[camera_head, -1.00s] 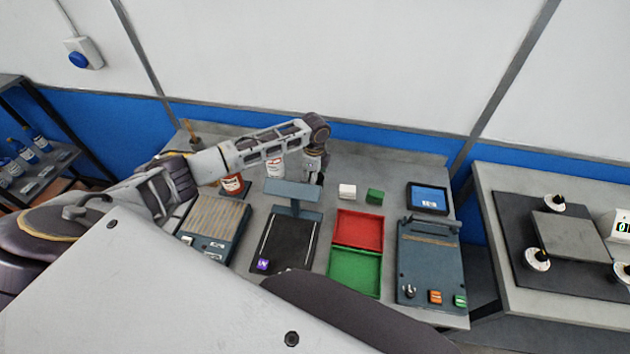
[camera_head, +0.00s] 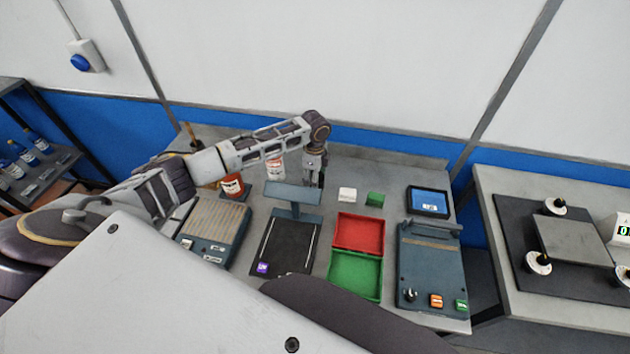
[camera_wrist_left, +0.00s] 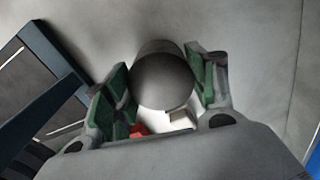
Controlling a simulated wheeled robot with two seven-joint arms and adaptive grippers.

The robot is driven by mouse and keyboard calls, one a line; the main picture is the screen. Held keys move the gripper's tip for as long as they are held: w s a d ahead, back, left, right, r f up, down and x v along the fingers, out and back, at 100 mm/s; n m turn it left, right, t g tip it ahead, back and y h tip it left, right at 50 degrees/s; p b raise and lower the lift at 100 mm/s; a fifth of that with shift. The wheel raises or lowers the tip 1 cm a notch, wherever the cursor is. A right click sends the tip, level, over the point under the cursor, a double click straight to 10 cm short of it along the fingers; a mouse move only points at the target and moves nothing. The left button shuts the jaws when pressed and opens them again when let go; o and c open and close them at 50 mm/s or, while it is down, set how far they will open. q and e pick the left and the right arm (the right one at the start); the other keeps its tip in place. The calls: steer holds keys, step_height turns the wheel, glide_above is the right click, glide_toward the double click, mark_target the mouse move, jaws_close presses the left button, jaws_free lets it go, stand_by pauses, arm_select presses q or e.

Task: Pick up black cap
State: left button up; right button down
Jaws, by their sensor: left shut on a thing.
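The black cap (camera_wrist_left: 163,82) shows in the left wrist view as a dark, rounded thing between green-padded fingers. My left gripper (camera_wrist_left: 162,88) is shut on it, with one finger on each side. The cap is too small and too hidden there to make out. I cannot tell whether the cap touches the bench. My right gripper is not in view.
A grey stand (camera_head: 293,192) is close to the left of the gripper. A tablet (camera_head: 428,200) lies at right.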

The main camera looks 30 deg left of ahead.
arm_select(q)
step_height(320, 180, up, 8)
steer(key=shift+r+b, duration=0.1)
steer(key=shift+b, duration=0.2)
stand_by(0.7)
steer(key=shift+s+p, duration=0.35)
steer(key=shift+p, duration=0.1)
steer(key=shift+s+a+p, duration=0.4)
steer(key=shift+a+p, duration=0.05)
steer(key=shift+p, duration=0.1)
steer(key=a+r+n+p, duration=0.5)
steer(key=a+r+n, duration=0.8)
steer(key=n, duration=1)
steer(key=shift+a+r+n, duration=0.15)
steer(key=shift+a+n, duration=0.25)
steer(key=shift+a, duration=0.35)
